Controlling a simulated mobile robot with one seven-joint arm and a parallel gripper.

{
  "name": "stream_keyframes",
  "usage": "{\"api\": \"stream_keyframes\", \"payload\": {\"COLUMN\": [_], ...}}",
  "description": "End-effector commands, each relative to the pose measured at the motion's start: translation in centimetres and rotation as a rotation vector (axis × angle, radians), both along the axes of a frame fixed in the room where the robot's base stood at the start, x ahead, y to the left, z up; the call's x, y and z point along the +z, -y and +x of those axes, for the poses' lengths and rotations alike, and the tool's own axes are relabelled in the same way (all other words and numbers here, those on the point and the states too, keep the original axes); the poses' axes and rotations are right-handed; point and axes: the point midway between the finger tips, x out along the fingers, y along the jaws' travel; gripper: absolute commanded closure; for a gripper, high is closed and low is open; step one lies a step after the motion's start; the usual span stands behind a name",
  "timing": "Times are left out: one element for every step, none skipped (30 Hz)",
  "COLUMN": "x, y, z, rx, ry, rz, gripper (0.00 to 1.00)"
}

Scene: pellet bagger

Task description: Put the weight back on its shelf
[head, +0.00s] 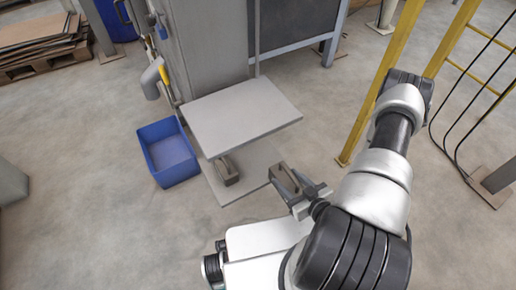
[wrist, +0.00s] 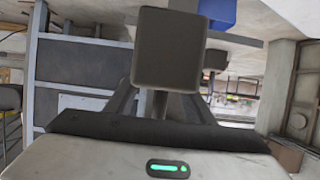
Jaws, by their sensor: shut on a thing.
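My gripper (head: 290,184) is shut on a grey-brown block-shaped weight (head: 284,180), held in front of the right side of the two-level stand. In the wrist view the weight (wrist: 170,50) fills the space beyond the fingers and hides what lies behind it. The stand has an upper grey plate (head: 240,112) and a lower plate (head: 258,158) close to the floor. A second, similar weight (head: 227,172) sits on the lower plate, below the front edge of the upper one. The held weight looks apart from both plates; its exact height is hard to tell.
A blue bin (head: 168,152) stands on the floor left of the stand; it also shows in the wrist view (wrist: 217,12). A grey machine cabinet (head: 210,50) rises behind. Yellow posts (head: 375,85) stand to the right. The floor at front left is clear.

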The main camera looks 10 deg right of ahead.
Motion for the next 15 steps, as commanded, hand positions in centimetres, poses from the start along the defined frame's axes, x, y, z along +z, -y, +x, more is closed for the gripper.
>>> {"api": "stream_keyframes", "payload": {"x": [0.2, 0.2, 0.2, 0.2, 0.2, 0.2, 0.2, 0.2, 0.2, 0.2, 0.2, 0.2, 0.2, 0.2, 0.2], "y": [-0.1, -0.1, -0.2, -0.3, -0.4, -0.7, -0.8, -1.0, -1.3, -1.5, -1.7, -2.1, -2.3, -2.4, -2.7], "z": [0.2, 0.3, 0.6, 0.9, 1.3, 1.9, 2.5, 3.1, 4.0, 4.7, 5.3, 6.2, 6.8, 7.5, 8.3], "rx": [0.0, 0.0, 0.0, 0.001, 0.002, 0.004, 0.003, 0.003, 0.005, 0.005, 0.004, 0.004, 0.004, 0.005, 0.004], "ry": [0.006, 0.006, 0.007, 0.007, 0.007, 0.008, 0.009, 0.01, 0.011, 0.011, 0.011, 0.01, 0.011, 0.011, 0.012], "rz": [0.002, 0.002, 0.001, 0.0, 0.0, 0.0, 0.0, 0.0, 0.0, -0.001, -0.001, 0.001, 0.001, 0.0, 0.0], "gripper": [1.0, 1.0, 1.0, 1.0, 1.0, 1.0, 1.0, 1.0, 1.0, 1.0, 1.0, 1.0, 1.0, 1.0, 1.0]}}
